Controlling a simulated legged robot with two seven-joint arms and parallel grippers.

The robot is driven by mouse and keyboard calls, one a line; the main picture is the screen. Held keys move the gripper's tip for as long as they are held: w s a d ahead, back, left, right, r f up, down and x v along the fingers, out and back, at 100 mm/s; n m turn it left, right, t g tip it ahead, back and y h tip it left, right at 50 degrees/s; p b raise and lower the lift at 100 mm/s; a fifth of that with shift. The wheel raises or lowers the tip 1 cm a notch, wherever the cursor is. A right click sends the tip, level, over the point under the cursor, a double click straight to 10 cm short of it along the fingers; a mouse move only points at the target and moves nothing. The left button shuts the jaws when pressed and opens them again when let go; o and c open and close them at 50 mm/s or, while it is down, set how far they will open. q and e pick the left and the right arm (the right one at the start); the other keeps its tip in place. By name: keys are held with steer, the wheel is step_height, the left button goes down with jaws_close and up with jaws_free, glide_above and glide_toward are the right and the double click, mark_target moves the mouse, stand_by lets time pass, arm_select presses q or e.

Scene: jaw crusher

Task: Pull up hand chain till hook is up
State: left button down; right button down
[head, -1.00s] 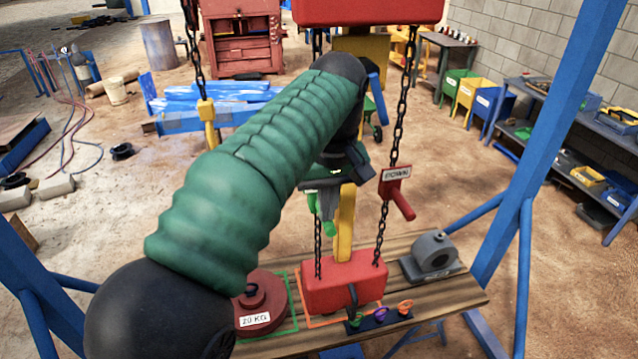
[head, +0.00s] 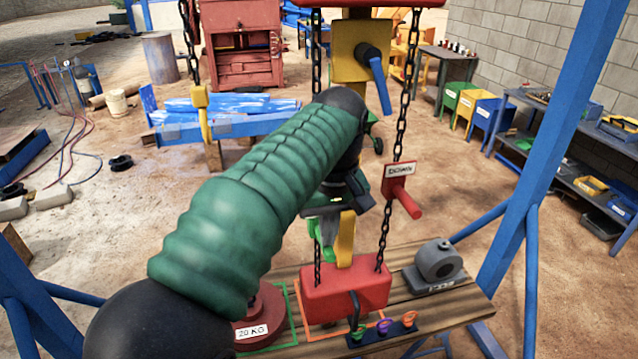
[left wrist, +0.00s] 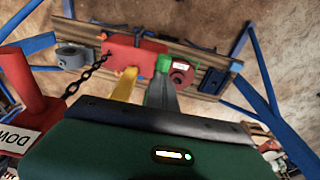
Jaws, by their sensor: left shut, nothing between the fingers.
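Two dark chain strands hang down to a red block on the bench. The right strand (head: 402,130) is clear, and the left strand passes behind my arm. A red handle (head: 405,200) with a white "DOWN" label stands beside the right strand. My left gripper (head: 322,240), with green fingers, is shut and empty above the red block (head: 345,290), close to the left strand and a yellow upright piece (head: 346,238). Its fingers also show in the left wrist view (left wrist: 161,95). A yellow piece (head: 203,112) hangs on another chain at the left; I cannot tell which piece is the hook.
The wooden bench (head: 462,303) also holds a red 20 KG weight (head: 262,310), a grey motor (head: 437,262) and small coloured rings (head: 384,327). Blue frame posts (head: 545,130) stand at both sides. A yellow box with a blue lever (head: 375,75) stands above my forearm.

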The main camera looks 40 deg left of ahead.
mark_target(328, 250)
arm_select(q)
steer(key=shift+f+b, duration=1.55)
steer(key=shift+f, duration=0.75)
steer(key=shift+r, duration=0.15)
steer(key=s+d, duration=0.2)
steer(key=s+d+b, duration=0.1)
steer(key=d, duration=0.1)
steer(key=shift+s+r, duration=0.2)
steer(key=shift+r, duration=0.1)
step_height(328, 250, up, 5)
steer(key=s+d+p, duration=0.2)
steer(key=d+p, duration=0.1)
steer(key=shift+s, duration=0.3)
steer(key=shift+w, duration=0.2)
